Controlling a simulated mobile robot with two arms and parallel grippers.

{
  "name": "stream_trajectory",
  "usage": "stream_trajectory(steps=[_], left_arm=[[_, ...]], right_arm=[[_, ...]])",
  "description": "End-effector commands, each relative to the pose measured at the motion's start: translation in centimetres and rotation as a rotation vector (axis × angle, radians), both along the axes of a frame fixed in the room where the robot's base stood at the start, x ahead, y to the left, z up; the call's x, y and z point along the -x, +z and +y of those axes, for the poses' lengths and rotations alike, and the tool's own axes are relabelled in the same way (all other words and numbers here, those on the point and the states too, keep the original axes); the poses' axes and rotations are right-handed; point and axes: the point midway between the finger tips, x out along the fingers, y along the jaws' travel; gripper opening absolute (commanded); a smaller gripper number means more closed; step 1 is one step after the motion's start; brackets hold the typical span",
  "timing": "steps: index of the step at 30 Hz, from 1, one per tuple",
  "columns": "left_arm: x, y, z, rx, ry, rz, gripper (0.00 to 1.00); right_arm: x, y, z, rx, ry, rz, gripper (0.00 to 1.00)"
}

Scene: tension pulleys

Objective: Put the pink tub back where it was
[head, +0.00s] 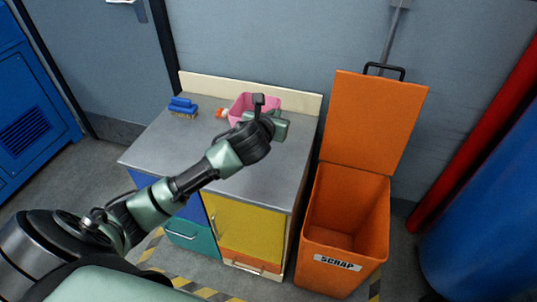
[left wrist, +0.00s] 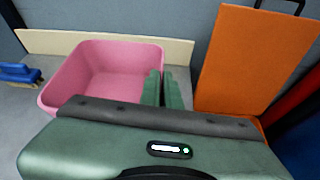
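The pink tub (head: 238,106) is at the back of the grey worktop, close to the low cream back board. It also shows in the left wrist view (left wrist: 105,60), open side up and looking empty. My left gripper (head: 280,122) is at the tub's right side. In the left wrist view its two green fingers (left wrist: 163,90) are close together at the tub's right wall, one inside and one outside, apparently shut on it. I cannot tell whether the tub's base touches the worktop. My right gripper is not in view.
The worktop (head: 165,140) tops a cabinet with coloured doors and drawers. A blue brush (head: 183,106) and a small orange-and-white item (head: 222,113) lie left of the tub. An orange scrap bin (head: 342,230) with its lid raised stands right of the cabinet. The worktop's front left is clear.

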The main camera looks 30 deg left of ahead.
Motion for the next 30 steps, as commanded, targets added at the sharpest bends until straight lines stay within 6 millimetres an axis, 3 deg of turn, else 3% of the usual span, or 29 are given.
stream_trajectory(steps=[1, 3, 9, 17, 24, 30], left_arm=[[0.1, -1.9, -0.1, 0.003, 0.000, 0.006, 0.00], [0.1, -3.7, -0.1, 0.003, 0.001, 0.006, 0.00], [0.1, -8.5, -0.1, 0.002, 0.001, 0.002, 0.00], [0.0, -10.9, 0.0, 0.000, 0.000, 0.000, 0.00], [0.0, -14.4, -0.1, 0.002, 0.000, 0.001, 0.00], [0.0, -14.7, -0.1, -0.001, -0.002, -0.003, 0.00]], right_arm=[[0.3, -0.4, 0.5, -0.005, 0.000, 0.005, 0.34], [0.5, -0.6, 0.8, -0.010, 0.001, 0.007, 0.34], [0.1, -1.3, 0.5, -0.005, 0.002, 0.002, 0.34], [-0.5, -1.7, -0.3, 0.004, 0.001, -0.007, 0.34], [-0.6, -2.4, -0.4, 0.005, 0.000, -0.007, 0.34], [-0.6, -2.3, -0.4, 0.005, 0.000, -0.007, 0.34]])
